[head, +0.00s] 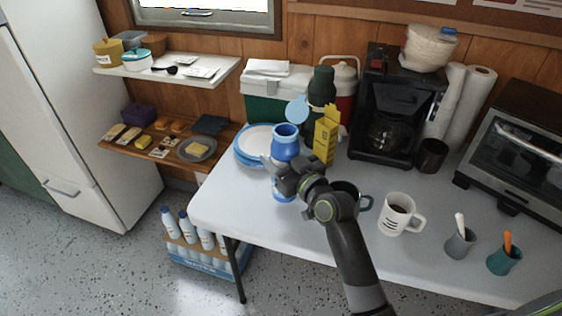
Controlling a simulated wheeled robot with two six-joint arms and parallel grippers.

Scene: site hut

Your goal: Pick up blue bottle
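The blue bottle (286,137) stands upright near the left end of the white table. Its blue top and blue base show above and below my gripper. My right gripper (273,170) crosses in front of the middle of the bottle, and one finger reaches its left side. The gripper's own wrist and the bottle hide the other finger, so I cannot tell whether it is closed on the bottle. My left gripper is not in view.
A yellow box (326,140) and dark green flask (320,88) stand behind the bottle, with plates (250,150) to its left. A dark mug (346,190) and white mug (399,214) are close to my arm.

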